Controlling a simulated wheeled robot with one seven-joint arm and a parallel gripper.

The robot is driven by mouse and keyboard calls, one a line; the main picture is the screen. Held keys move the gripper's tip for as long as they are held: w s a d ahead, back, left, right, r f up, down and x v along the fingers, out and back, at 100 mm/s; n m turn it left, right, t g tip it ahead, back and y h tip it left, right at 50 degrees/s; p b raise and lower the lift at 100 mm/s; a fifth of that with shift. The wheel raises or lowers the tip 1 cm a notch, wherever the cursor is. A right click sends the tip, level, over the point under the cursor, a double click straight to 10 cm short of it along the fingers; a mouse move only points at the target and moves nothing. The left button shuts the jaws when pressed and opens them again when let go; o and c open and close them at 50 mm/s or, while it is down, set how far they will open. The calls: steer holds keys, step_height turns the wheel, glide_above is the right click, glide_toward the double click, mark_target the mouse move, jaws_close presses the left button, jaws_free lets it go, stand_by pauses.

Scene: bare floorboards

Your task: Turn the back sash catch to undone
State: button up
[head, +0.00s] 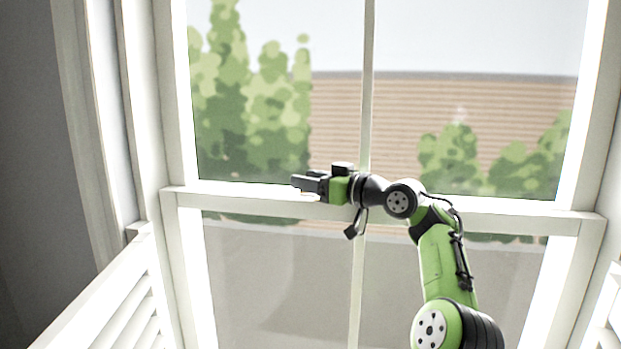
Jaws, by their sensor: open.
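My gripper (303,183) is in front of the white meeting rail (250,198) of the sash window, left of the upright glazing bar. Its dark fingers point left and are open, seen nearly side-on. No sash catch can be made out clearly on the rail. A small pale, warm-toned spot shows just under the fingers, too small to identify. The gripper and wrist cover part of the rail, so a catch there may be hidden. Whether the fingers touch anything cannot be told.
White louvred shutters stand at the lower left (110,300) and lower right (607,320). The upper sash glass (480,100) and lower sash glass (270,285) lie behind my arm. The rail is clear to the left of my gripper.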

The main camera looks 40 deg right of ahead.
steer(key=shift+s+d+f, duration=0.1)
steer(key=shift+d, duration=0.15)
steer(key=shift+a, duration=0.15)
jaws_close()
steer(key=shift+w+f+m+h+b, duration=0.2)
steer(key=shift+f+m+h+b, duration=0.15)
steer(key=shift+b, duration=0.75)
steer(key=m+h+b, duration=0.1)
steer(key=h+b, duration=0.1)
steer(key=w+m+h+b, duration=0.1)
steer(key=h+b, duration=0.1)
steer(key=b, duration=0.1)
steer(key=shift+m+t+h, duration=0.25)
steer(key=shift+m+t, duration=0.1)
steer(key=shift+t, duration=0.05)
steer(key=shift+r+m+h, duration=0.2)
steer(key=shift+m+h, duration=0.2)
steer(key=shift+h, duration=0.2)
steer(key=shift+d+r, duration=0.1)
steer(key=shift+d, duration=0.1)
